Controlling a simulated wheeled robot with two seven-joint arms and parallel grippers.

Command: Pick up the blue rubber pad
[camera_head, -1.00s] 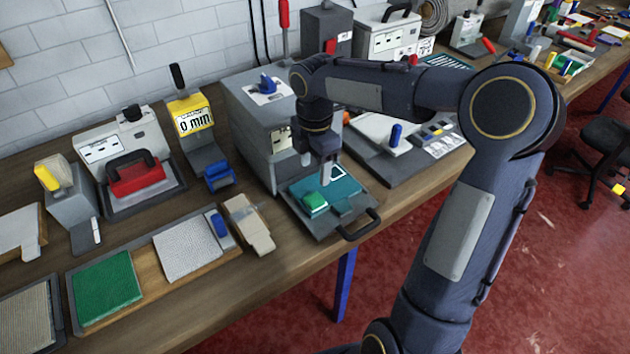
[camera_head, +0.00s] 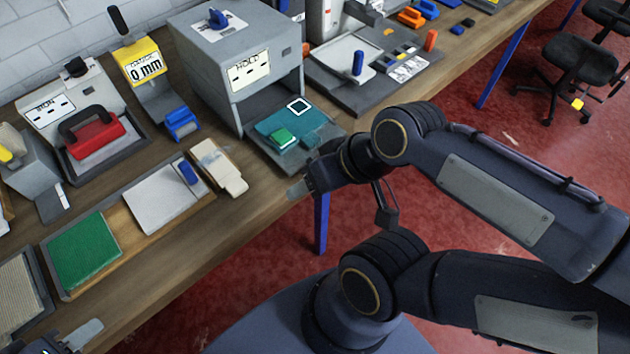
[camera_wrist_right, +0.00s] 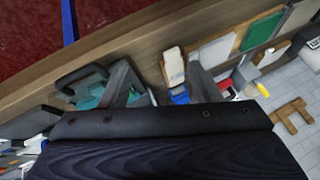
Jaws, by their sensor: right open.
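I cannot tell for certain which blue piece is the blue rubber pad. A blue block (camera_head: 182,123) sits at the foot of the yellow-topped gauge (camera_head: 143,64). A smaller blue piece (camera_head: 187,172) is at the right end of the board with the white pad (camera_head: 160,198). A blue upright piece (camera_head: 357,62) stands on the grey plate at the back. My right gripper (camera_head: 298,188) is empty near the bench's front edge, below the open drawer. Its fingers are apart in the right wrist view (camera_wrist_right: 163,82). My left gripper (camera_head: 75,338) shows only partly at the lower left.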

